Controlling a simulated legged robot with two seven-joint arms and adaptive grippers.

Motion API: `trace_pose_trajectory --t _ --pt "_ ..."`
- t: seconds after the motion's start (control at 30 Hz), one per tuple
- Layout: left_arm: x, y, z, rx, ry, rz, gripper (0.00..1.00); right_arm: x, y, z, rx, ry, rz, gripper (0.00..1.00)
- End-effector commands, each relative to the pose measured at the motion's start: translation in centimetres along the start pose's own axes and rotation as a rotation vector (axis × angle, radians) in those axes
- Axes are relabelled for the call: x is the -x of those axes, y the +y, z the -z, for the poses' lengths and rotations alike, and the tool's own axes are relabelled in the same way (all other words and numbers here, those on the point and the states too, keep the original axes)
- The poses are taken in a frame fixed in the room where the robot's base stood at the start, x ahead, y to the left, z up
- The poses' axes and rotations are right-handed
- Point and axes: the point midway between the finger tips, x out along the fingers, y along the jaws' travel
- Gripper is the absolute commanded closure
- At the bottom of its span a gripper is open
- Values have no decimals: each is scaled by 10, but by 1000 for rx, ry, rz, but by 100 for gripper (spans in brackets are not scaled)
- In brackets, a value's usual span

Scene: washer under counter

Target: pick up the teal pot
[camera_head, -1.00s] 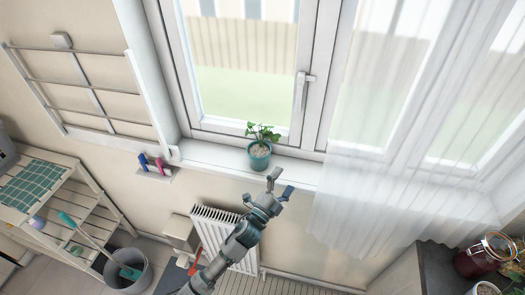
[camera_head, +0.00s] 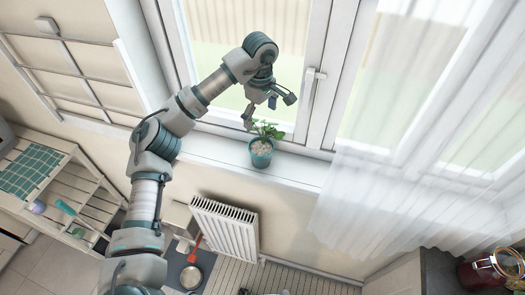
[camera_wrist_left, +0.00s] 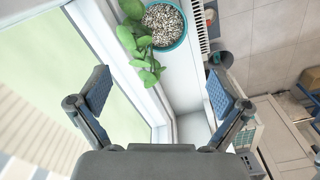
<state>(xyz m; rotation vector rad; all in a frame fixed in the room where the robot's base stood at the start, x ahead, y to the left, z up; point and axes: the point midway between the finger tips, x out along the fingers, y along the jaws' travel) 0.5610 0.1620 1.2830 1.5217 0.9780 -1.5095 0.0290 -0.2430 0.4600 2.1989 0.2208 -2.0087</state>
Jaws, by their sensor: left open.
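The teal pot (camera_head: 261,152) stands upright on the white windowsill (camera_head: 215,150). A green leafy plant (camera_head: 268,131) grows from it. My left gripper (camera_head: 268,110) is just above the plant in the head view, open and pointing down, with nothing held. In the left wrist view, the teal pot (camera_wrist_left: 183,40) is at the top, with pale gravel inside and leaves along its left side. It lies beyond the two spread fingers (camera_wrist_left: 158,92), not between them. My right gripper does not show.
The window with its handle (camera_head: 309,88) is close behind the arm. A sheer curtain (camera_head: 385,190) hangs at the right of the sill. A radiator (camera_head: 224,226) is below, and a slatted shelf (camera_head: 75,190) stands at the left.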

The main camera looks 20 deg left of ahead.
Motion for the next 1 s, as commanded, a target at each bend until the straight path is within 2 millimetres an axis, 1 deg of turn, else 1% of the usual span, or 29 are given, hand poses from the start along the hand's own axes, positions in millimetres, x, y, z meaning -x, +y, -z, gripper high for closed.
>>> trace_pose_trajectory --t 0.03,0.2,0.4,0.5,0.67,0.83,0.9,1.0 --pt "-13 0 0 -1 -2 8 0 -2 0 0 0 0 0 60" --pt "-53 1 -2 -2 -2 9 0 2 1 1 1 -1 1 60" --pt "-93 1 -5 -2 -3 6 0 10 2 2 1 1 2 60" --pt "-106 1 -5 -1 -3 4 0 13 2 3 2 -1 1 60" --pt "-117 0 -4 -1 -4 4 0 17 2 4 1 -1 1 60" --pt "-142 -4 -5 -2 -6 7 0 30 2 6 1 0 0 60" --pt "-153 -3 -5 -2 -6 5 0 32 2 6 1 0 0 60" --pt "-162 -3 -5 -2 -5 4 0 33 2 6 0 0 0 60"
